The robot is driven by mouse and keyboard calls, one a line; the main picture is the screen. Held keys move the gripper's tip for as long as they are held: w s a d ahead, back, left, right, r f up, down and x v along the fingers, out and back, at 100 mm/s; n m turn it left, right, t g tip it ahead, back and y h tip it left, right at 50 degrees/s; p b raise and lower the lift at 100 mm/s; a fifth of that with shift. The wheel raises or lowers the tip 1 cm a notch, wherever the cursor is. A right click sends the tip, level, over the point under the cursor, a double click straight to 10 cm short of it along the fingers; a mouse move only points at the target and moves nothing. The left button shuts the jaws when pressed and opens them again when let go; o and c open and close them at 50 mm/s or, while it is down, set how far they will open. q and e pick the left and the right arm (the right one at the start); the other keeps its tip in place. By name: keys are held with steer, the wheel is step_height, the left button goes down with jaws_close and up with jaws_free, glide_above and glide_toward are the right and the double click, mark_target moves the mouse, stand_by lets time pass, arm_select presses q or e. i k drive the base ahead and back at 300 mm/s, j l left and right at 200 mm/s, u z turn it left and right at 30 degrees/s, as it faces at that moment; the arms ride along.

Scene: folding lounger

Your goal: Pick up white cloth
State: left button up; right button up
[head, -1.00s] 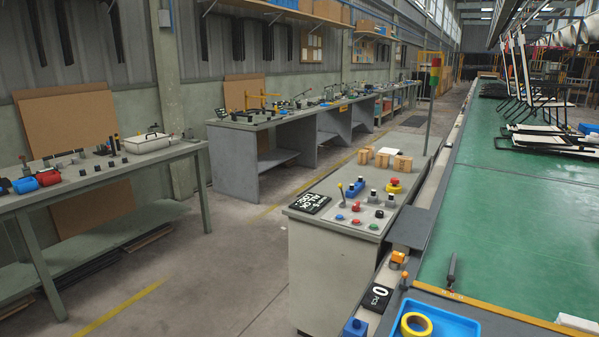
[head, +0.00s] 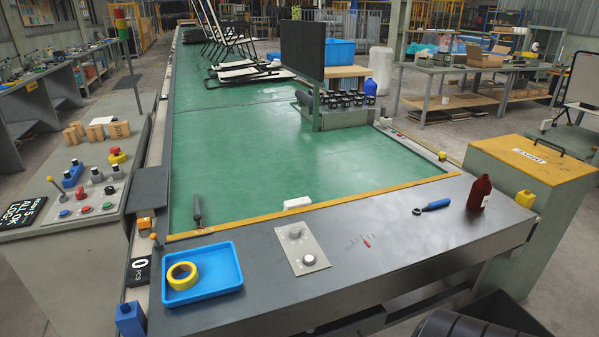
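A small white item (head: 297,203) lies on the yellow strip at the near edge of the green belt, just beyond the grey metal plate. It looks like a small folded white cloth, but it is too small to be sure. Nothing touches it from above. Neither of my grippers can be made out in the head view.
A blue tray (head: 226,271) holds yellow tape (head: 182,276) at the near left. A plate with two knobs (head: 303,252) lies right of it. The green belt (head: 250,150) is mostly clear.

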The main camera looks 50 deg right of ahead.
mark_target(304, 201)
steer(key=z, duration=1.55)
steer(key=j, duration=0.1)
